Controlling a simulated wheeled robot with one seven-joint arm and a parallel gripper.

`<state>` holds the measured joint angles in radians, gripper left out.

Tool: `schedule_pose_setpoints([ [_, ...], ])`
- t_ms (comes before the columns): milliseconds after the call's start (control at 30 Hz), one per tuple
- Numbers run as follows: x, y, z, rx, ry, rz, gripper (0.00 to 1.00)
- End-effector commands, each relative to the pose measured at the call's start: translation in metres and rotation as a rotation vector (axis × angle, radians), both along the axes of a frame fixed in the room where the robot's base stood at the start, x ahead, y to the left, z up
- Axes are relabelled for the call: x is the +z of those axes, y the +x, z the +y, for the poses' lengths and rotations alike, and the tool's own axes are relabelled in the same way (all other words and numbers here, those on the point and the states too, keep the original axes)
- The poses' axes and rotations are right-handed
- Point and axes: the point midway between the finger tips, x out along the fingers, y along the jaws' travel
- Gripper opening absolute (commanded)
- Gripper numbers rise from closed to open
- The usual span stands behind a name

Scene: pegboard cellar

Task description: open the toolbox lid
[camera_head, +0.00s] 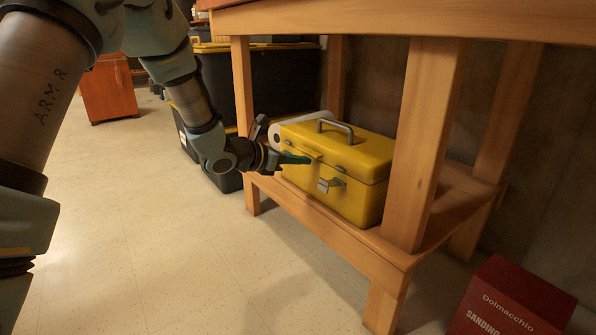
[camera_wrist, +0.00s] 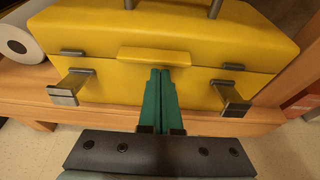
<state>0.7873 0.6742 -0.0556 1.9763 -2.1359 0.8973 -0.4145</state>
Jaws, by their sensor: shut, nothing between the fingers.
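The yellow toolbox (camera_head: 335,170) sits on the lower shelf of a wooden workbench, its lid (camera_head: 342,148) down and a grey handle (camera_head: 335,129) on top. In the wrist view the toolbox (camera_wrist: 120,92) shows a yellow lip (camera_wrist: 154,56) at the front middle of the lid (camera_wrist: 168,28). A left latch (camera_wrist: 70,87) and a right latch (camera_wrist: 230,98) stick out from the front. My gripper (camera_wrist: 159,72) is shut and empty, its green fingers just below the lip; I cannot tell whether they touch it. In the head view my gripper (camera_head: 306,160) is at the toolbox front and partly hides it.
The workbench's front leg (camera_head: 427,140) stands right of the toolbox, and the tabletop (camera_head: 400,18) is above it. A white roll (camera_head: 277,134) lies left of the toolbox. Black bins (camera_head: 275,85) stand behind left. A red box (camera_head: 510,300) is at lower right. The floor (camera_head: 150,220) in front is clear.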

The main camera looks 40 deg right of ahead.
Motion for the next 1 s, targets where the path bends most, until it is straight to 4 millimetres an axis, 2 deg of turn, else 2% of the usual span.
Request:
schedule_pose_setpoints([
  [400,0.002,0.0,0.0,0.0,0.002,0.0,0.0],
  [1000,0.021,0.0,-0.001,0.0,0.068,-0.004,0.0],
])
